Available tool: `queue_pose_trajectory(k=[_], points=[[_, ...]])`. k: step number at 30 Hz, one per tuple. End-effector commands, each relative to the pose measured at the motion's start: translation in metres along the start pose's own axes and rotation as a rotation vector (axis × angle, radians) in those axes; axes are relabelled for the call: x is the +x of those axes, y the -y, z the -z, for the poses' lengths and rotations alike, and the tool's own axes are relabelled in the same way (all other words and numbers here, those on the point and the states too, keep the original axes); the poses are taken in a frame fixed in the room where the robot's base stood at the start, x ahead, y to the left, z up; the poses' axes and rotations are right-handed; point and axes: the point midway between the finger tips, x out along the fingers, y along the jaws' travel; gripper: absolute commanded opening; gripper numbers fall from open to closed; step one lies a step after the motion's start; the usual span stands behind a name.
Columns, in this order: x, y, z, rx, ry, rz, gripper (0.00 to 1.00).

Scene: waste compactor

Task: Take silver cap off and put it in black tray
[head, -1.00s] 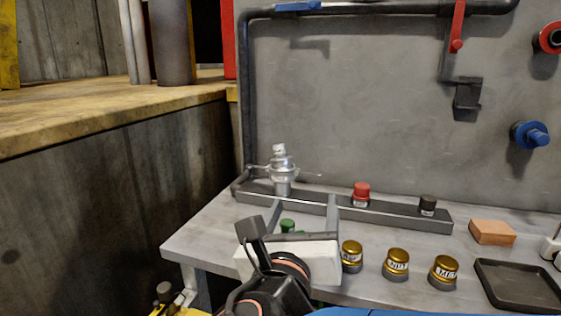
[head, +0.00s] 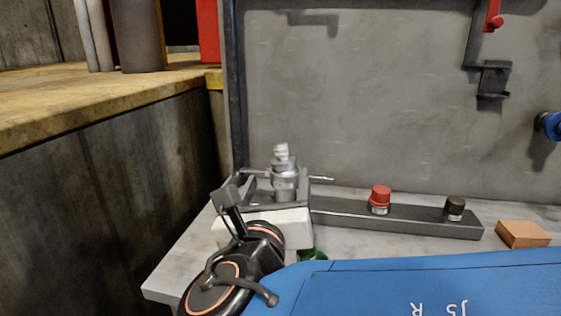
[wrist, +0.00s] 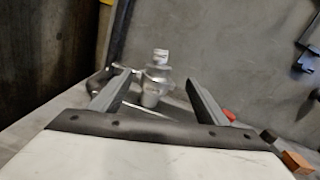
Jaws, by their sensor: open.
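The silver cap (head: 285,169) sits on top of an upright silver fitting with thin side arms, at the left end of a dark rail. A small white labelled piece tops it. The wrist view shows the silver cap (wrist: 159,71) near the middle, beyond my fingers. My gripper (head: 276,190) is open and empty in front of the fitting; its fingers (wrist: 154,83) appear on either side of it in the picture. I cannot tell how much gap is left between them. The fitting's lower part is partly hidden. The black tray is not in view now.
The dark rail (head: 400,217) also carries a red cap (head: 380,196) and a black cap (head: 454,206). An orange-brown block (head: 522,234) lies at right. A green object (head: 313,254) is partly hidden by my blue body. A grey wall (head: 380,100) stands close behind.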

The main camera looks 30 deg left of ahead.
Motion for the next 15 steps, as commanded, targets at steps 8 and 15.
queue_pose_trajectory(k=[8,15], points=[[0.044,0.001,0.001,0.0,-0.002,0.003,0.69],[0.082,0.001,0.001,0.0,-0.002,0.003,0.69]])
